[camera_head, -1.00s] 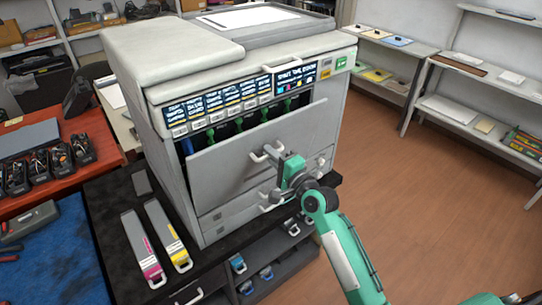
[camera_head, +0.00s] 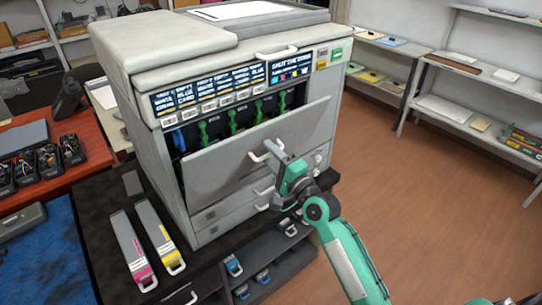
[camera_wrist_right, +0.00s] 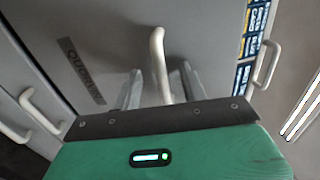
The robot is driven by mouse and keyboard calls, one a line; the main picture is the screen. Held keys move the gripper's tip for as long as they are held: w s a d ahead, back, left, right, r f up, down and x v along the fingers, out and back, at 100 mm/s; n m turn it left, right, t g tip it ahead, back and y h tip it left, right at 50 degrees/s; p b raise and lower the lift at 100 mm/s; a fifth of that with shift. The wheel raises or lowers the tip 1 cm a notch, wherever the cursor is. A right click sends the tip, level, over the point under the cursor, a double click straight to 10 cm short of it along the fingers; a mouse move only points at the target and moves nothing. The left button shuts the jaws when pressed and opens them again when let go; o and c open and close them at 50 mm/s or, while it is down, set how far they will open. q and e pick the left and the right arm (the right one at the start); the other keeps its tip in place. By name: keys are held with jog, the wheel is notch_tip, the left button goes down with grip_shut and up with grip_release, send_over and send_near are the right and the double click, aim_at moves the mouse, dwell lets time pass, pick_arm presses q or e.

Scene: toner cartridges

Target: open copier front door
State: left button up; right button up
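The copier (camera_head: 150,52) stands on a dark bench. Its grey front door (camera_head: 225,160) is tilted outward at the top, partly open, with a gap above it showing green and blue parts inside. My right gripper (camera_head: 270,155) is at the door's white handle (camera_head: 262,149). Exact finger contact is hard to see. My left gripper is in neither view.
A magenta-marked cartridge (camera_head: 130,245) and a yellow-marked cartridge (camera_head: 160,235) lie on the dark bench (camera_head: 95,200) left of the door. Drawers with white handles sit below the door. Open floor (camera_head: 430,190) lies to the right.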

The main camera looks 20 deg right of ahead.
jog(key=shift+o, duration=0.7)
jog(key=shift+s, duration=0.1)
jog(key=b+v, duration=0.2)
jog(key=v, duration=0.8)
jog(key=shift+d+f, duration=0.25)
jog(key=shift+f, duration=0.1)
jog(key=shift+s, duration=0.1)
